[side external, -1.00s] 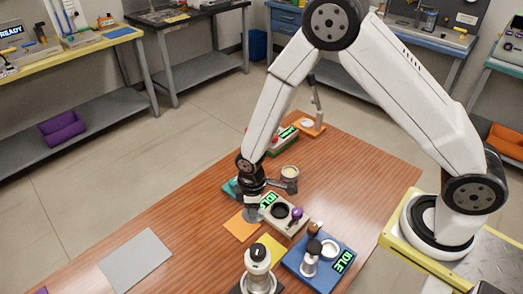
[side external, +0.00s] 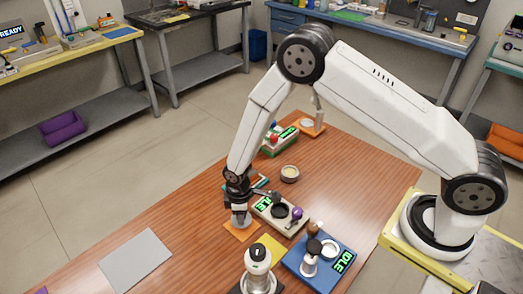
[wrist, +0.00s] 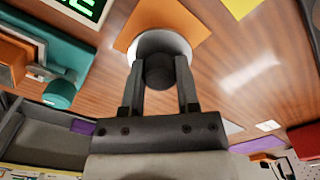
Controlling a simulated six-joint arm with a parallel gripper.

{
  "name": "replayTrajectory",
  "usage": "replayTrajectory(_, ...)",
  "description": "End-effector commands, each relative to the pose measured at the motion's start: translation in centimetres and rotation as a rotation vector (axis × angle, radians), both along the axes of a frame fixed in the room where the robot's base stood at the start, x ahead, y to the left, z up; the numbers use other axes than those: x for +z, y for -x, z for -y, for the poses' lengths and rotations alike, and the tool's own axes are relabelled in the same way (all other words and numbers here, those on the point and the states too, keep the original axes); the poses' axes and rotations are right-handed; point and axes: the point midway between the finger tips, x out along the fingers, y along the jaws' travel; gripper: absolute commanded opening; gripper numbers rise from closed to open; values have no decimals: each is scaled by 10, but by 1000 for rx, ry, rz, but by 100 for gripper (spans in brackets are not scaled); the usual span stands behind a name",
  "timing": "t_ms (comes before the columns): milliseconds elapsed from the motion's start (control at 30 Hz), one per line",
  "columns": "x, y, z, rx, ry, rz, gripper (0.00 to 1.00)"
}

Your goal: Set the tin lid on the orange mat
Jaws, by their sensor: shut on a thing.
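The tin lid, a pale round disc (wrist: 178,42) with a dark knob (wrist: 160,73), is held by its knob between the fingers of my gripper (wrist: 159,82). In the side external view the lid (side external: 241,221) is below my gripper (side external: 238,206), over the orange mat (side external: 233,231). The orange mat also shows behind the lid in the wrist view (wrist: 131,32). The lid looks level and very low over the mat; I cannot tell whether it touches. Part of the mat is hidden by the lid.
A beige device with a purple knob (side external: 297,214) stands close to the right of my gripper. An open round tin (side external: 290,173) sits behind it. A yellow mat (side external: 271,247), a blue device (side external: 304,265) and a white-topped container (side external: 258,262) are nearer. A grey mat (side external: 136,260) lies left.

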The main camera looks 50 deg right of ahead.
Motion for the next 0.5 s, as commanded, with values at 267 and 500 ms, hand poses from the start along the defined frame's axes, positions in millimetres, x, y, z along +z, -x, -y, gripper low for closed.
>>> replayTrajectory(267, -22, 1, 0, 0, -2, -1, 0)
replayTrajectory(500, -22, 0, 0, 0, -2, 1, 0)
